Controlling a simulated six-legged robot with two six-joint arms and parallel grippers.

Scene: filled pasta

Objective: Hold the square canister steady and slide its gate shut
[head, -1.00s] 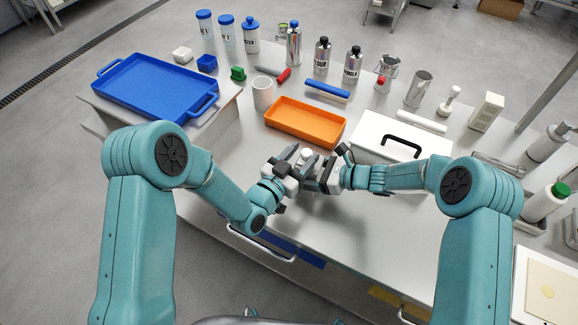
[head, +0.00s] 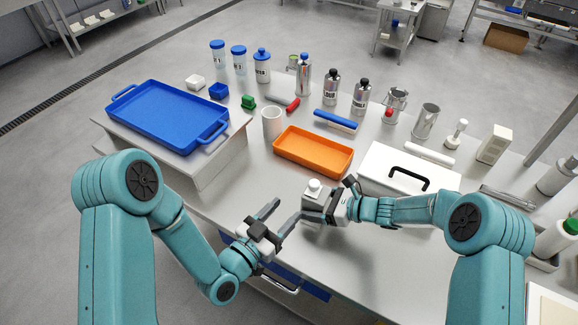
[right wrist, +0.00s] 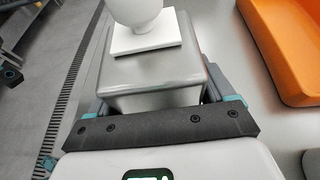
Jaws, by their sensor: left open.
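The square canister (head: 312,206) is a grey metal box standing upright on the table, with a white knob (head: 314,185) on top. The right wrist view shows its grey top (right wrist: 150,70) and a white square plate (right wrist: 146,38) under the knob. I cannot tell how far the gate is open. My right gripper (head: 324,206) is shut on the canister, one finger along each of two opposite sides. My left gripper (head: 285,212) is open and empty, just left of the canister, its fingers pointing toward it. The canister's underside is hidden.
An orange tray (head: 313,170) lies behind the canister, and a white lidded box (head: 450,178) with a black handle is to the right. A white cup (head: 272,124) and a blue tray (head: 112,96) are farther left. The table front near the grippers is clear.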

